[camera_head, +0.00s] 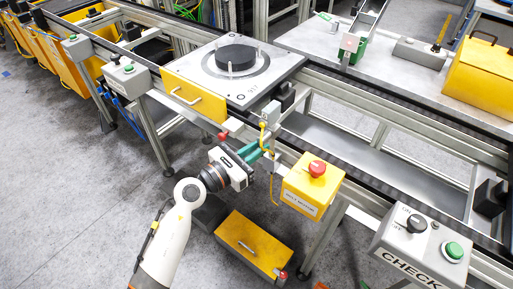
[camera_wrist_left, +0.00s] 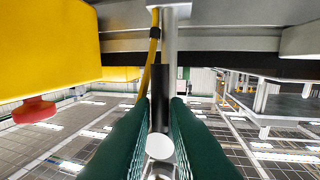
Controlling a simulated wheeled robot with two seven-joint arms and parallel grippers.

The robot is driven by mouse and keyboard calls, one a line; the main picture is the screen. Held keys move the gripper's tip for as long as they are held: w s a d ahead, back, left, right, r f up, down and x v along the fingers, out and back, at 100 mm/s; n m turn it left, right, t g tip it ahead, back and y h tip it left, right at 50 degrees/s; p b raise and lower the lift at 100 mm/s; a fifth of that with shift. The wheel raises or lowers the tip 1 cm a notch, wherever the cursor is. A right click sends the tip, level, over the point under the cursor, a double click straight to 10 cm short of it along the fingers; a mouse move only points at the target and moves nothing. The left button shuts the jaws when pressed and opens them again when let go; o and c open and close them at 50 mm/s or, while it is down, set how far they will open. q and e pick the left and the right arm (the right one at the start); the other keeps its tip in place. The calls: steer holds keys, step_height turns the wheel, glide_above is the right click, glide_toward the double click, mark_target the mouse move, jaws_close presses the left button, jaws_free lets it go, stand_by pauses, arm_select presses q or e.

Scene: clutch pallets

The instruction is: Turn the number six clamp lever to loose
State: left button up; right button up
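My left gripper (camera_head: 262,148) reaches in at the side of the conveyor frame, its green fingers next to a grey post with a yellow cable. In the left wrist view the two green fingers (camera_wrist_left: 161,105) stand apart, one on each side of a black rod (camera_wrist_left: 158,95) with a pale round end below it. I see no clear grip on the rod. A small red knob (camera_head: 222,136) shows near the frame, left of the gripper. No number six marking is legible, so I cannot tell which part is the clamp lever. My right gripper is not in view.
A yellow box with a red button (camera_head: 317,169) is just right of the gripper; its button (camera_wrist_left: 34,110) also shows in the left wrist view. A pallet (camera_head: 185,70) with a black disc lies above. The floor at left is clear.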

arm_select(q)
jaws_close()
steer(key=shift+n, duration=0.3)
steer(key=shift+s+d+r+n+t+y+p, duration=0.25)
steer(key=shift+n+t+p, duration=0.45)
steer(key=shift+n, duration=2.15)
steer(key=shift+s+d+r+n+t+p, duration=0.3)
steer(key=shift+n+t+p, duration=0.4)
steer(key=shift+n, duration=2.2)
steer(key=shift+s+d+r+n+t+y+p, duration=0.15)
steer(key=shift+d+n+t+p, duration=0.5)
steer(key=shift+n, duration=2.2)
steer(key=shift+a, duration=0.3)
